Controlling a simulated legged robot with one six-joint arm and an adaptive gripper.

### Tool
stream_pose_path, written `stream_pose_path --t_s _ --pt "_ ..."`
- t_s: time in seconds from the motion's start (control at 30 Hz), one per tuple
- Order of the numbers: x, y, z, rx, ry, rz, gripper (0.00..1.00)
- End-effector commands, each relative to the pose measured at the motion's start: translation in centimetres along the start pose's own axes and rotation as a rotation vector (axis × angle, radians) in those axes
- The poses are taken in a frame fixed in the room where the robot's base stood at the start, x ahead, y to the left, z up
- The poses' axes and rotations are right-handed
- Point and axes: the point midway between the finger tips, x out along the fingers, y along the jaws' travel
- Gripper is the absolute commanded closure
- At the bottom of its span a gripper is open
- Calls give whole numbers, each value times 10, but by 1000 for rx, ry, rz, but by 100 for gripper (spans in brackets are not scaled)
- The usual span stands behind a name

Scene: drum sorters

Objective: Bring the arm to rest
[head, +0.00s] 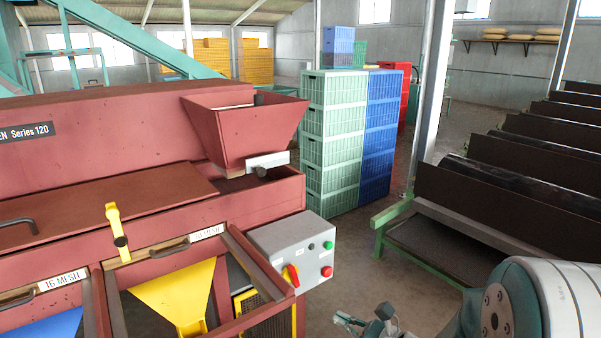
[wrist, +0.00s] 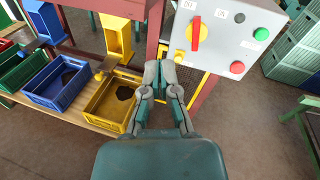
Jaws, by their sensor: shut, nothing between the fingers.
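My gripper (wrist: 160,70) is in the middle of the wrist view, with its fingers together and nothing between them. In the head view my gripper (head: 362,320) shows at the bottom edge, in front of open floor and right of the red sorter (head: 120,100). My arm's thick joint fills the lower right corner. In the wrist view the fingers appear in front of the floor and the sorter's leg, just below the grey control box (wrist: 222,42). I cannot tell the exact gap to it. The box also shows in the head view (head: 275,250).
A yellow crate (wrist: 92,108) and a blue crate (wrist: 38,95), each with dark material inside, stand on a low wooden shelf. Stacked green crates (head: 330,135) and blue crates (head: 383,130) stand behind. A green-framed bench (head: 388,215) is at right. Floor between is clear.

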Motion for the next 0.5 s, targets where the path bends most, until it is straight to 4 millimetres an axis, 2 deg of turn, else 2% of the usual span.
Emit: stream_pose_path --t_s 0.27,0.4,0.5 --pt "-6 58 38 -273 65 286 100" --pt "-22 99 53 -516 137 494 100" --pt "-41 121 58 -706 199 635 100"
